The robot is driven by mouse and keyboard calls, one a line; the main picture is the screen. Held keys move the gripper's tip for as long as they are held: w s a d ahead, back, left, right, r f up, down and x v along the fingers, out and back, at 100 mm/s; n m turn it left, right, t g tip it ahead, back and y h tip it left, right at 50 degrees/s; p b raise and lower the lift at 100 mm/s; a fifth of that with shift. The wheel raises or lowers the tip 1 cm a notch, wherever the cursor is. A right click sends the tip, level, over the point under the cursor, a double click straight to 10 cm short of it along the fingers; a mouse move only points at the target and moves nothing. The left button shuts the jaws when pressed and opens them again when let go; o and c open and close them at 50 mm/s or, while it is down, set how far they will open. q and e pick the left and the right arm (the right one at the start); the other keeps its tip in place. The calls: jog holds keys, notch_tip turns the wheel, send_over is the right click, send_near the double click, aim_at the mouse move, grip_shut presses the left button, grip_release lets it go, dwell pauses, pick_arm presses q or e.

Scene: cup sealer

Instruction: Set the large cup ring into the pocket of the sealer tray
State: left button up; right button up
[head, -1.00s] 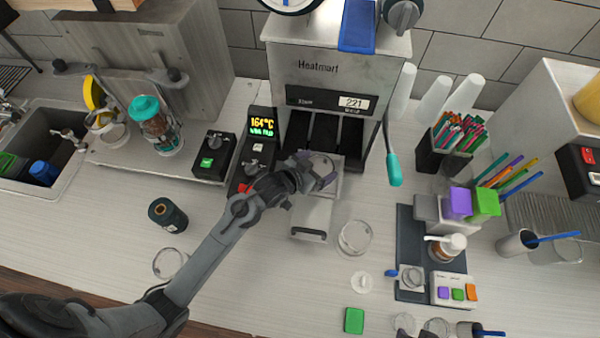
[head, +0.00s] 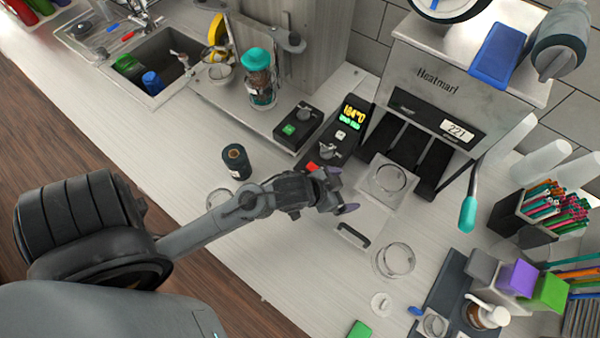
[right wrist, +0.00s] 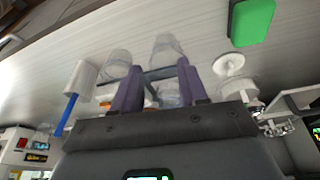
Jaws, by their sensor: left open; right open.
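The sealer tray (head: 366,214) is pulled out at the front of the sealer (head: 440,85), its dark handle toward the counter's front. A clear ring (head: 388,179) lies in the tray's square pocket area and looks flat; I cannot tell if it is fully seated. My left gripper (head: 342,191) is open and empty, just left of the pocket and apart from the ring. A second clear ring (head: 393,260) lies on the counter to the right of the tray handle. My right gripper (right wrist: 160,82) is open in the right wrist view, with nothing seen held between its purple fingers.
A teal-tipped lever (head: 468,213) hangs at the sealer's right. A dark spool (head: 236,161) and another clear ring (head: 220,198) are beside my left arm. A small white disc (head: 381,304) and a green block (head: 360,330) lie in front. White cups (head: 545,160) stand right.

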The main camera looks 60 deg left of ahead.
pick_arm(q)
jog(key=s+f+g, duration=0.1)
jog(key=s+g, duration=0.2)
jog(key=s, duration=0.4)
jog(key=s+f+g+y, duration=0.1)
jog(key=s+f+g, duration=0.1)
jog(key=s, duration=0.6)
jog(key=shift+s+a+n+g, duration=0.15)
jog(key=shift+a+n+g, duration=0.15)
jog(key=shift+g, duration=0.2)
notch_tip(320, 180, up, 14)
jog(key=p, duration=1.3)
jog(key=shift+f+p, duration=0.15)
jog(key=shift+p, duration=0.2)
jog(key=shift+f, duration=0.1)
jog(key=shift+a, duration=0.1)
